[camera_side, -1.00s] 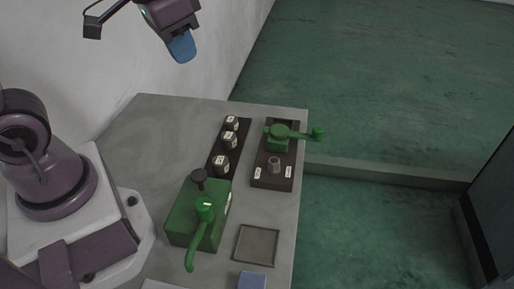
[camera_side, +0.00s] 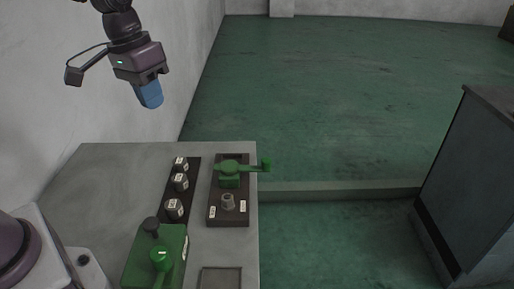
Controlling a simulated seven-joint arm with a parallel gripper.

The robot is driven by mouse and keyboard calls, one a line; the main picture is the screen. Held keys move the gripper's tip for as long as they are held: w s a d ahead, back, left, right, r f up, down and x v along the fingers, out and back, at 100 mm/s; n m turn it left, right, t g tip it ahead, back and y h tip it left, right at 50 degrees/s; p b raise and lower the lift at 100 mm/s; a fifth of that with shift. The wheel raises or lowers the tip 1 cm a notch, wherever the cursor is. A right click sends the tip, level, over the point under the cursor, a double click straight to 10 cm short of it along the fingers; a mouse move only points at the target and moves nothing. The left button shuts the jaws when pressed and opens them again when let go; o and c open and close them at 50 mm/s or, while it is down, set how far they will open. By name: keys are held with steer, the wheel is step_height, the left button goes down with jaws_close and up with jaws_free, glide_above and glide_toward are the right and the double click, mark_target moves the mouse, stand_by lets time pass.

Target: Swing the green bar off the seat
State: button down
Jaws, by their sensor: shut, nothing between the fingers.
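The green bar (camera_side: 243,168) lies level on a green post at the far end of a dark base plate, with a knob at its right end that reaches past the table edge. The seat (camera_side: 228,203) looks to be the short grey socket on the same plate, nearer the camera; the bar is not over it in this view. My gripper (camera_side: 151,97) is shut and empty, with blue fingers pointing down. It hangs high above the far left part of the table, well apart from the bar.
A green box (camera_side: 154,262) with a black knob and a green lever is at the front. A shallow square tray (camera_side: 220,279) lies beside it. A grey cabinet (camera_side: 470,185) stands at right.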

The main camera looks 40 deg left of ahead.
steer(key=w+a+f+m+h, duration=0.1)
steer(key=w+f+m+h, duration=0.2)
steer(key=w+f, duration=0.55)
steer(key=w+a+f+m+h, duration=0.2)
steer(key=w+f+m, duration=0.1)
steer(key=w, duration=1)
steer(key=d+f, duration=0.8)
steer(key=d, duration=0.1)
steer(key=shift+f+m+t, duration=0.2)
steer(key=shift+m+t, duration=0.1)
